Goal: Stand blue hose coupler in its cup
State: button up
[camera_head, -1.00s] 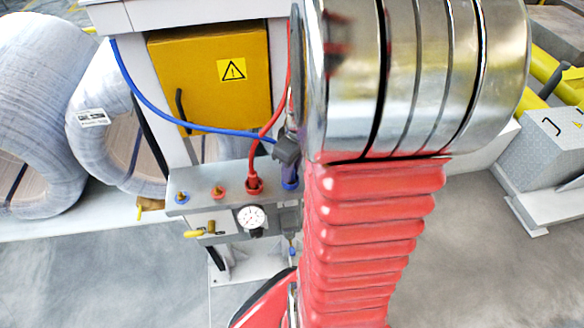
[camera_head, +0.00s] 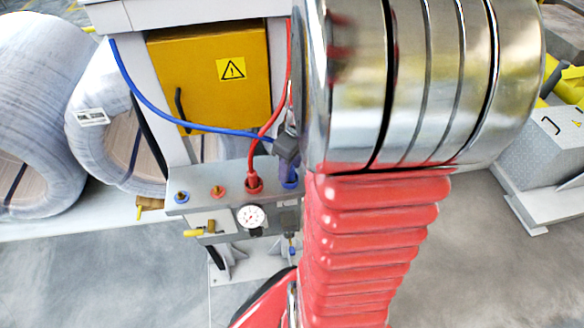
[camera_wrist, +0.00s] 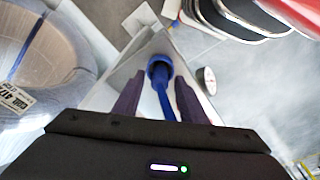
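The blue hose coupler (camera_wrist: 160,80) shows in the wrist view between my two dark fingers, with its blue hose running back toward the camera. It appears upright in or over the blue ring of its cup (camera_wrist: 151,66); how deep it sits cannot be told. My gripper (camera_wrist: 158,80) is open, with gaps on both sides of the coupler and hose. In the head view my gripper (camera_head: 287,160) is over the blue cup (camera_head: 291,182) at the panel's right end, largely hiding the coupler.
A red coupler stands in a red cup (camera_head: 254,185) just left, its red hose rising close by. A blue port (camera_head: 181,197) and red port (camera_head: 218,192) are further left. A gauge (camera_head: 251,217) is on the panel front. Wrapped coils (camera_head: 40,110) stand at left.

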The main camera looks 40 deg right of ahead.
notch_tip(320, 180, up, 11)
jog(key=s, duration=0.1)
jog(key=shift+s+d, duration=0.15)
jog(key=shift+s, duration=0.15)
jog(key=shift+f, duration=0.1)
dwell(0.4)
jog(key=s+a+r+m+t, duration=0.1)
jog(key=a+r+t, duration=0.1)
jog(key=a, duration=0.9)
jog(key=s+a+r+m+t, duration=0.1)
jog(key=a+r, duration=0.2)
jog(key=a, duration=0.9)
jog(key=shift+r+t, duration=0.2)
jog(key=shift+t, duration=0.2)
